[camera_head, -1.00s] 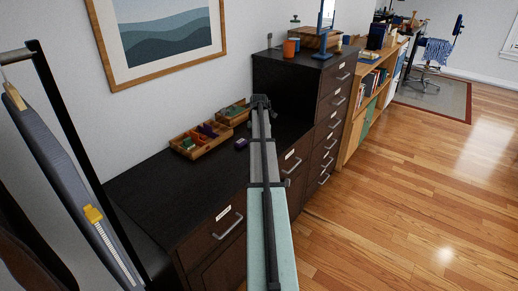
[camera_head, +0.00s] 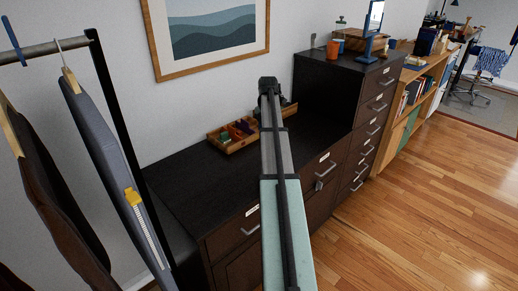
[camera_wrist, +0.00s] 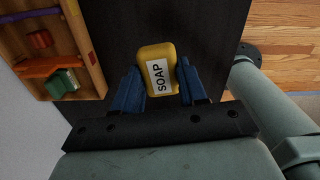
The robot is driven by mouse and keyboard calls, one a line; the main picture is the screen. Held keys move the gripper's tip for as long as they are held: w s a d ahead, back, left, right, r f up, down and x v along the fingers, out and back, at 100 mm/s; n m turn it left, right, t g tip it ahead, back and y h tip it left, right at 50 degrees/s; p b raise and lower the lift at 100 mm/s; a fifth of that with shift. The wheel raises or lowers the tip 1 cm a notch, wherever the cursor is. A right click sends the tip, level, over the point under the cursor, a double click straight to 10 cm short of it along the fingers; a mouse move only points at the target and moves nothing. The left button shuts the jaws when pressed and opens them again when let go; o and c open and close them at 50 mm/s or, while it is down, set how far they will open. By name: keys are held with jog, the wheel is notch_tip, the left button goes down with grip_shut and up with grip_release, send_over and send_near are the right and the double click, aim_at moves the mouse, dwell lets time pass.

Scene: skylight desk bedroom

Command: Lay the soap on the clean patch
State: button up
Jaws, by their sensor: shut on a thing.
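The soap (camera_wrist: 154,53) is a yellow block with rounded corners and a white label reading SOAP. In the wrist view it sits between the two blue fingers of my gripper (camera_wrist: 160,72), which is shut on it. Behind it is the dark top of the low cabinet (camera_head: 190,176), which also fills the middle of the wrist view (camera_wrist: 205,25). I cannot tell the height of the soap above that top. In the head view my arm hides the soap and the fingers. I cannot make out a clean patch in either view.
A wooden tray (camera_head: 233,147) with small coloured things stands by the wall; a tray also shows at the wrist view's left (camera_wrist: 90,60). A taller dark drawer unit (camera_head: 325,82) rises to the right. Clothes (camera_head: 100,140) hang at the left. The cabinet top's left part is clear.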

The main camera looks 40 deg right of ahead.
jog(key=shift+s+a+f, duration=0.1)
jog(key=shift+s+a, duration=0.6)
jog(key=shift+a, duration=0.25)
jog(key=shift+s+m, duration=0.1)
jog(key=shift+m, duration=0.4)
jog(key=shift+f+m, duration=0.2)
jog(key=shift+m, duration=0.1)
notch_tip(320, 180, down, 10)
jog(key=shift+r, duration=0.15)
jog(key=o, duration=1.1)
jog(key=shift+c, duration=0.2)
notch_tip(320, 180, up, 12)
jog(key=shift+r, duration=0.1)
